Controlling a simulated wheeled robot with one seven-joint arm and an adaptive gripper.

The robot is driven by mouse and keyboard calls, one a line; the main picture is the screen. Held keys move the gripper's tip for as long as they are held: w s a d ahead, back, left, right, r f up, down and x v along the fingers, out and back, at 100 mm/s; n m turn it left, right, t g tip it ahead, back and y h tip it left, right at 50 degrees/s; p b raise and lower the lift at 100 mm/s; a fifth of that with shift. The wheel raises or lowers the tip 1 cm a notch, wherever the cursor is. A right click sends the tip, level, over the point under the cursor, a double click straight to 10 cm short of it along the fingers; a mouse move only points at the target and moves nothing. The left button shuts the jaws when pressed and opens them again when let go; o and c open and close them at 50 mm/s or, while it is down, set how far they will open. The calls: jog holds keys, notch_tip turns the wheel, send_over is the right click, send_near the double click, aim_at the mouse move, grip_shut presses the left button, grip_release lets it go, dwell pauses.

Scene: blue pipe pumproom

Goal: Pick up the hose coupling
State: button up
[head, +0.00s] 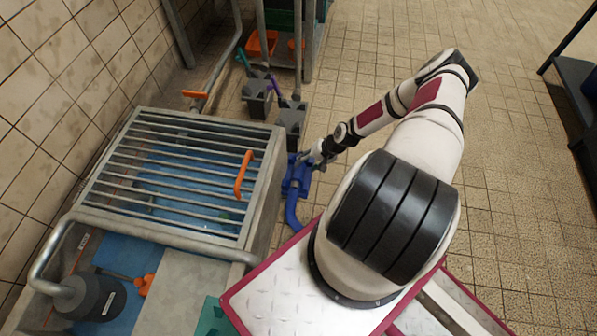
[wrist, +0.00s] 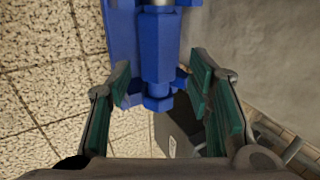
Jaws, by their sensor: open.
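A blue fitting with hexagonal sections (wrist: 158,50), which looks like the hose coupling, fills the upper middle of the wrist view. A short bright metal part shows at its top edge. My gripper (wrist: 161,84) is open, with one green-padded finger on each side of the fitting's lower end. Gaps show at the left pad; I cannot tell whether the right pad touches. In the head view my gripper (head: 316,155) is at the blue pipework (head: 296,182) beside the grated basin, and hides part of it. The coupling cannot be told apart there.
The metal grate (head: 170,170) over a blue-bottomed basin lies left of the gripper, with an orange handle (head: 243,173) on it. Grey containers (head: 257,95) stand behind the gripper. A dark grey vessel (head: 95,297) is at the lower left.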

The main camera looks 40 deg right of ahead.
aim_at(301, 169)
jog(key=b+x, duration=0.2)
jog(key=x, duration=0.3)
jog(key=shift+s+f+b, duration=0.1)
jog(key=shift+f+b, duration=0.1)
jog(key=shift+b, duration=0.2)
jog(key=shift+r, duration=0.1)
grip_shut()
